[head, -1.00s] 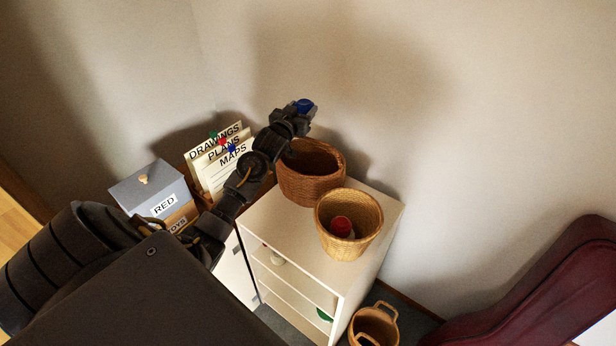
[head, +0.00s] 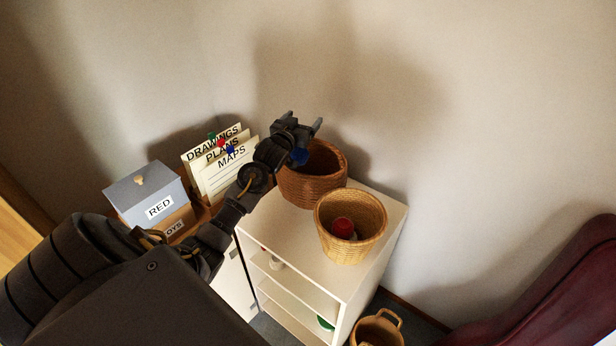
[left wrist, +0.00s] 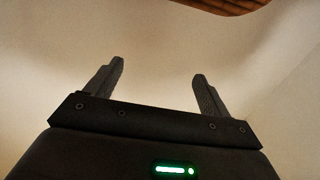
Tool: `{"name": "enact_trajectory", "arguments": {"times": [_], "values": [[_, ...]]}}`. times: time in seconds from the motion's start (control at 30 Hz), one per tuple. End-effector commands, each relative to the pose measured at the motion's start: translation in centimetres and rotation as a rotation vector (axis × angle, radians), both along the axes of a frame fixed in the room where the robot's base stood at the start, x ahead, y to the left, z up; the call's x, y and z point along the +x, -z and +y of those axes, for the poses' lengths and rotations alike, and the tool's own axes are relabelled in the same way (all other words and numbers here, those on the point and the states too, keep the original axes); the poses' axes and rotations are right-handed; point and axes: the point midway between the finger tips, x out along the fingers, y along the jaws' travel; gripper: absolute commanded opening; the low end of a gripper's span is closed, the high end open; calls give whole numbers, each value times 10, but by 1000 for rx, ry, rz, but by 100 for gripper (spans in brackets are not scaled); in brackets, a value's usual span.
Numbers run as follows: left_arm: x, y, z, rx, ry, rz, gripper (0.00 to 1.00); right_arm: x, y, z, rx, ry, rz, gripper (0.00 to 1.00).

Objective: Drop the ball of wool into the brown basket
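The blue ball of wool (head: 299,157) shows in the head view at the left part of the brown basket's mouth, below my left gripper and apart from its fingers. I cannot tell whether it rests in the basket or is still falling. The brown basket (head: 315,187) stands upright at the back of the white cabinet top. My left gripper (head: 303,121) is above the basket's back left side, open and empty. In the left wrist view its two fingers (left wrist: 157,85) are wide apart with nothing between them. My right gripper is out of view.
A lighter tan basket (head: 348,248) with a red thing inside stands in front of the brown one on the white cabinet (head: 289,254). Left are a grey box marked RED (head: 142,193) and upright folders (head: 222,160). A handled basket (head: 377,328) sits lower right.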

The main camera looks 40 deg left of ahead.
Motion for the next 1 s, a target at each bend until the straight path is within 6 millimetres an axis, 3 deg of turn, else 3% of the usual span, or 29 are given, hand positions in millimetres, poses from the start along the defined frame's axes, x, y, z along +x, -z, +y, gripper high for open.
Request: {"name": "enact_trajectory", "arguments": {"times": [0.27,0.7,1.0], "values": [[-5,1,-1,0,0,0,82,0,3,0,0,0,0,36],[-80,3,-21,2,1,1,82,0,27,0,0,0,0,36],[-104,1,-28,0,0,0,82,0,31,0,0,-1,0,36]]}}
